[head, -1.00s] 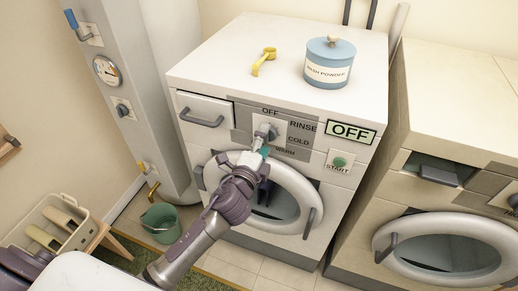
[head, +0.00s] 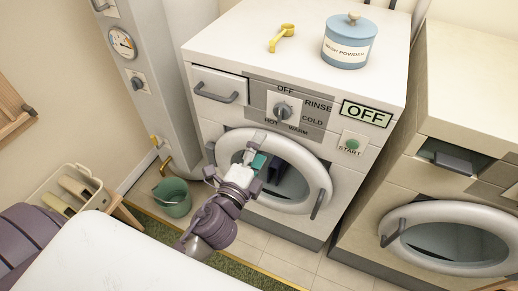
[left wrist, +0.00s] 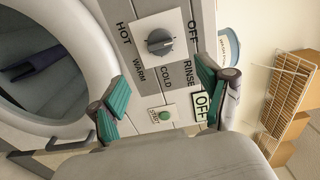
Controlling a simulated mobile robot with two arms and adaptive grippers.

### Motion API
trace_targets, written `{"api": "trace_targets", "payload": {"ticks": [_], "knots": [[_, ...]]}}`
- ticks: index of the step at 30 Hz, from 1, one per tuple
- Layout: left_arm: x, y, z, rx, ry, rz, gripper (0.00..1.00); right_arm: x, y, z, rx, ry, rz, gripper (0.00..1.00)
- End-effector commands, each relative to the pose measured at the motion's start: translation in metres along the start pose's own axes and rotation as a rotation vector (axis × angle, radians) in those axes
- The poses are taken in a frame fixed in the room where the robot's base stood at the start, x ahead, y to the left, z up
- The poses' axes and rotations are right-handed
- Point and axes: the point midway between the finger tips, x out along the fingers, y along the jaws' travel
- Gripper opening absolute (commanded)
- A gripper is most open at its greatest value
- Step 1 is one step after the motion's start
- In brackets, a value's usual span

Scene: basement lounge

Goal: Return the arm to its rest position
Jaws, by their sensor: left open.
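My left gripper (head: 254,161) is open and empty in front of the door of the white washing machine (head: 230,52), below the dial. In the left wrist view its two green-padded fingers (left wrist: 160,86) are spread apart. The grey dial (head: 283,109) is clear of the fingers; it also shows in the left wrist view (left wrist: 160,42). The labels OFF, RINSE, COLD, WARM and HOT surround the dial. I cannot tell its exact pointing. The display (head: 366,114) reads OFF. My right gripper is not in view.
A blue wash powder tub (head: 348,45) and a yellow scoop (head: 283,37) are on the washer top. A second machine (head: 470,90) is at the right. A green bucket (head: 173,198) and a basket (head: 88,190) are at the left. A white wire rack (left wrist: 285,95) shows in the wrist view.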

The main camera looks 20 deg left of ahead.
Motion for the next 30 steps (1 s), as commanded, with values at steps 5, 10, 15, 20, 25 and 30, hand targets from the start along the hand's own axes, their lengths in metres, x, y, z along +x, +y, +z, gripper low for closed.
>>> {"api": "trace_targets", "payload": {"ticks": [5,10,15,20,25,30], "knots": [[0.0,0.0,0.0,0.0,0.0,0.0,0.77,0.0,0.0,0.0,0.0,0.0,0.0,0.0],[0.001,0.007,0.0,-0.008,0.0,0.013,0.77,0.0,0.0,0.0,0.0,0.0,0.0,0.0],[0.004,0.076,0.003,-0.096,-0.007,0.153,0.77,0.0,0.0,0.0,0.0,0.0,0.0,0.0],[-0.011,0.194,0.012,-0.269,-0.06,0.392,0.77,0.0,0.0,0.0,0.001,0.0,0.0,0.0],[-0.058,0.315,0.025,-0.478,-0.178,0.641,0.77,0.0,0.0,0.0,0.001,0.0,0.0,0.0],[-0.136,0.42,0.037,-0.688,-0.363,0.867,0.77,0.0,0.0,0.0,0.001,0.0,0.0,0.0]]}}
